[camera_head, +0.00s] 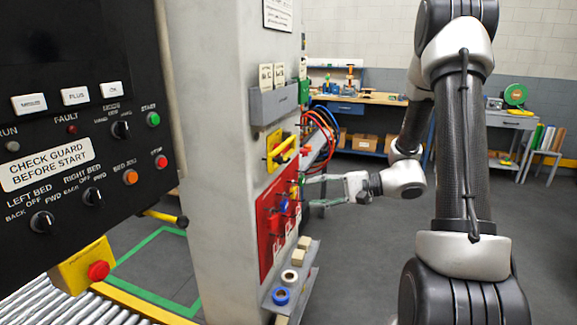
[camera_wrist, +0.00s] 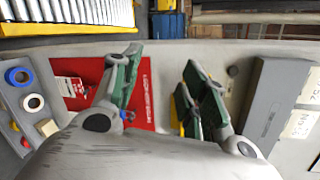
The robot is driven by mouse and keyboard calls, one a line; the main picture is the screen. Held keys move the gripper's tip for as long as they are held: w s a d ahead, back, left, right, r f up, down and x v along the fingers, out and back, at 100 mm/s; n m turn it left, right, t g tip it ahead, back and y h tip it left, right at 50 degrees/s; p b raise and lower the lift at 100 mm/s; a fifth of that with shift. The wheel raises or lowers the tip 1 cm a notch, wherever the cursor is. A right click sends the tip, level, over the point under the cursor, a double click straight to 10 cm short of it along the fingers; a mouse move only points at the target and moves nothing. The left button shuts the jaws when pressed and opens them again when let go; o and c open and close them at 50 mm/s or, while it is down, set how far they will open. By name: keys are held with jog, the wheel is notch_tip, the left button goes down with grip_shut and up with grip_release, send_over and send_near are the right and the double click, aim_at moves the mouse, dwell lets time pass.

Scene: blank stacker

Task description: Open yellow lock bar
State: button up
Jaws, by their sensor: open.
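The yellow lock bar (camera_head: 286,155) sits on a yellow plate (camera_head: 273,141) on the side of the grey column, above the red lockout board (camera_head: 265,232). My gripper (camera_head: 312,190) is beside the column, below and to the right of the bar in the head view. In the wrist view my gripper (camera_wrist: 162,68) has its green-padded fingers spread apart, with bare grey panel between them. A bit of yellow (camera_wrist: 181,112) shows by the right finger, mostly hidden by it. I cannot tell whether they touch. The red board (camera_wrist: 143,90) lies behind the left finger.
A grey box (camera_wrist: 278,105) is right of the fingers in the wrist view. A small shelf with a blue tape roll (camera_head: 281,295) juts out below the board. Red and blue hoses (camera_head: 322,130) hang behind the column. A control panel (camera_head: 75,130) stands left. Floor at right is clear.

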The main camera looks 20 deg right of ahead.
aim_at(282, 161)
jog(key=w+r+n+t, duration=0.2)
jog(key=w+r+t, duration=0.2)
jog(key=w+r, duration=0.15)
jog(key=shift+y, duration=0.4)
jog(key=x, duration=0.7)
jog(key=shift+a+r, duration=0.1)
jog(key=shift+a, duration=0.1)
jog(key=shift+c, duration=0.2)
grip_shut()
